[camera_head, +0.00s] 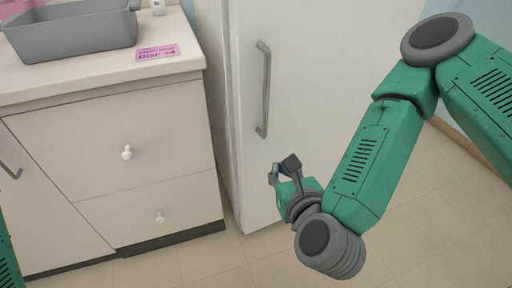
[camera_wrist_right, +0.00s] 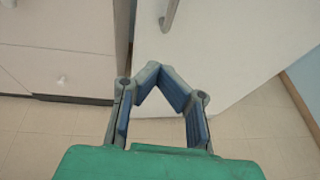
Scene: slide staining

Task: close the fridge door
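The white fridge door (camera_head: 330,70) fills the upper middle of the head view, with a grey vertical handle (camera_head: 265,90) near its left edge. The lower end of the handle (camera_wrist_right: 170,14) and the lower door face (camera_wrist_right: 225,45) also show in the right wrist view. I cannot tell for sure whether the door stands slightly ajar. My right gripper (camera_head: 282,170) is in front of the door's lower left part, below the handle. In the wrist view its fingertips (camera_wrist_right: 157,72) meet with nothing between them. Contact with the door is not clear. My left gripper is out of view.
A counter (camera_head: 100,75) with drawers (camera_head: 120,140) stands left of the fridge, a narrow gap between them. A grey basin (camera_head: 75,32) and a pink label (camera_head: 158,52) are on it. The tiled floor (camera_head: 430,225) is clear at the right.

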